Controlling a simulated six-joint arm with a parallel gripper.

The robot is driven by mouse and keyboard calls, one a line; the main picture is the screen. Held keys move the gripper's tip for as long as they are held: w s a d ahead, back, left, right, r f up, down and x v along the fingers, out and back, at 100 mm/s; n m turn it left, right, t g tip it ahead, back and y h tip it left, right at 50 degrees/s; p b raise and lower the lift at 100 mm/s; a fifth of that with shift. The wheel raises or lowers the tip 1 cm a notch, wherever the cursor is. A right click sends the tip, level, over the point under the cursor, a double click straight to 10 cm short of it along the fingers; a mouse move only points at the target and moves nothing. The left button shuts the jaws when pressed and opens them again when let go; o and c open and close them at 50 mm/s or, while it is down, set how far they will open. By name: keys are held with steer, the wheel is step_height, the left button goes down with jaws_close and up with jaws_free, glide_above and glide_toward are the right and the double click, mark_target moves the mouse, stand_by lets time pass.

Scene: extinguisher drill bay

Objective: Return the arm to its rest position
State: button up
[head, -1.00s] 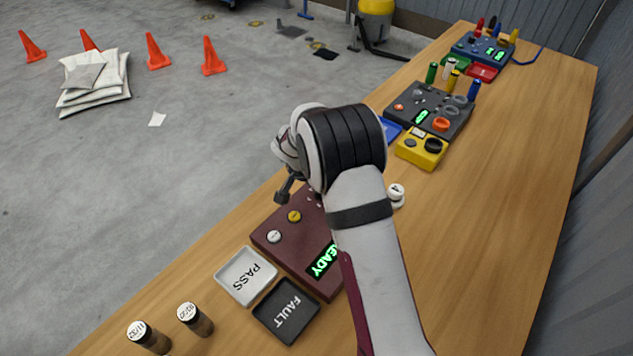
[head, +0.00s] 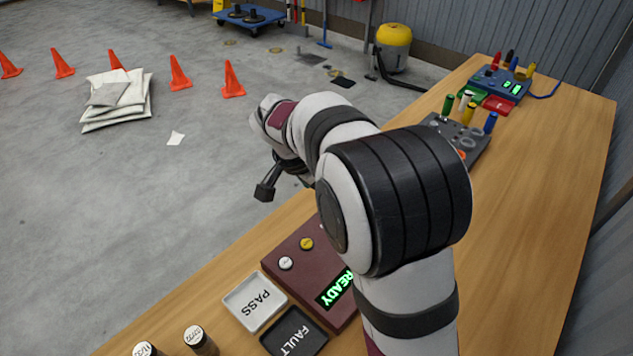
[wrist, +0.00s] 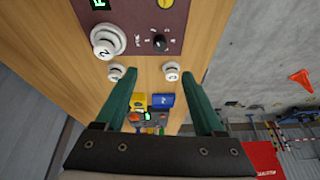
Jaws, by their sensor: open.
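My gripper (wrist: 160,78) is open and empty in the wrist view, its two teal fingers spread apart. It hangs above the wooden table (head: 545,190), with nothing between the fingertips at their height. In the head view my arm's bulky joints hide most of the gripper. A maroon tester (head: 300,252) with a lit READY display sits below the arm; its panel also shows at the top of the wrist view (wrist: 178,22). White numbered round pieces, one marked 2 (wrist: 108,42) and one marked 3 (wrist: 172,71), stand near it.
A white PASS tray (head: 232,303) and a black FAULT tray (head: 275,342) lie beside the tester. Small dark cylinders (head: 199,341) stand at the front. A grey tester (head: 472,143) and a blue tester (head: 490,80) stand farther back. The table's right side is clear.

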steer(key=s+d+r+g, duration=0.2)
steer(key=s+d+r, duration=0.2)
steer(key=s, duration=0.6)
steer(key=s+f+n+g+y, duration=0.1)
steer(key=s+n+y, duration=0.3)
steer(key=s, duration=1.9)
steer(key=shift+f+g+y, duration=0.3)
steer(key=shift+y, duration=0.1)
